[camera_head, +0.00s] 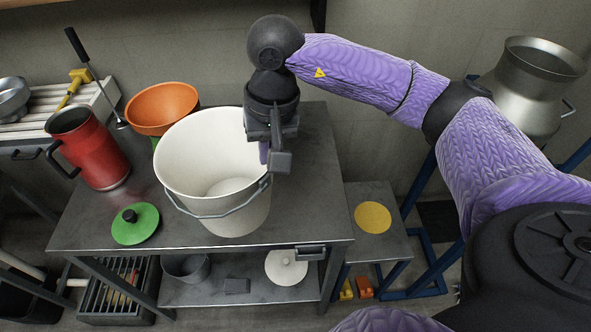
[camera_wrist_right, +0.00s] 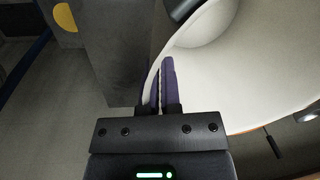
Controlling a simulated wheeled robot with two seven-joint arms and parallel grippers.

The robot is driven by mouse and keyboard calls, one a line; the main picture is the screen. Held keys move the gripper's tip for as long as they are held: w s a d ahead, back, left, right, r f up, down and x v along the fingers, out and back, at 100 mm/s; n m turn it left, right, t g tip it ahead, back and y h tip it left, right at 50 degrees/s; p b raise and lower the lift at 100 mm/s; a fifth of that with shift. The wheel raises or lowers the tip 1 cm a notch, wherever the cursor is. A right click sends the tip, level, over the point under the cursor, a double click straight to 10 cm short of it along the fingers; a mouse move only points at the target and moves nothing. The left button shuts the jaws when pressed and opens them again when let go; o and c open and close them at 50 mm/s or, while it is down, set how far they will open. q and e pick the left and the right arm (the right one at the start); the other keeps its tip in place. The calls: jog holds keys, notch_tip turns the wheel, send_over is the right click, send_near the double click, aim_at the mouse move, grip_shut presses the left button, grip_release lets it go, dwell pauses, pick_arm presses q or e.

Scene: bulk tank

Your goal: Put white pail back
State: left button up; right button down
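The large white pail (camera_head: 232,205) is on or just above the grey metal table, open side up, with its wire handle hanging down its front. I cannot tell whether its base touches the table top. My right gripper (camera_head: 264,152) is at the pail's right rear rim. In the right wrist view my right gripper (camera_wrist_right: 161,82) has its purple fingers close together, one on each side of the pail wall (camera_wrist_right: 240,85), pinching the rim. The pail looks empty. My left gripper is not in view.
The table (camera_head: 90,222) also holds a red jug (camera_head: 95,155), an orange bowl (camera_head: 160,103) and a green lid (camera_head: 135,224). A lower stand (camera_head: 375,250) with a yellow disc (camera_head: 372,217) is right of it. A steel can (camera_head: 527,95) stands at the back right.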

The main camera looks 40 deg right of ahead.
jog(key=w+d+f+m+b, duration=0.2)
jog(key=d+m, duration=0.3)
jog(key=d, duration=0.1)
jog(key=w+d+f+m+b, duration=0.1)
jog(key=w+d+m+b, duration=0.15)
jog(key=d+m, duration=0.3)
pick_arm(q)
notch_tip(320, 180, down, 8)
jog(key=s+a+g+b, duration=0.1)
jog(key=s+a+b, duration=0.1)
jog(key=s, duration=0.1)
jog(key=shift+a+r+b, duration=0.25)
jog(key=shift+b, duration=0.1)
pick_arm(e)
notch_tip(320, 180, down, 10)
jog(key=shift+s+d+r+t+h, duration=0.2)
jog(key=shift+d+r+t+h, duration=0.05)
jog(key=shift+d+t+h, duration=0.15)
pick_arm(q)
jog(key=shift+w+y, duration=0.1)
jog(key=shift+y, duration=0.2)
pick_arm(e)
jog(key=c, duration=1.2)
grip_release()
jog(key=shift+f, duration=0.15)
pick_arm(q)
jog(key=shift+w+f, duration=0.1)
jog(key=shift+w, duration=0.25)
pick_arm(e)
jog(key=o, duration=0.4)
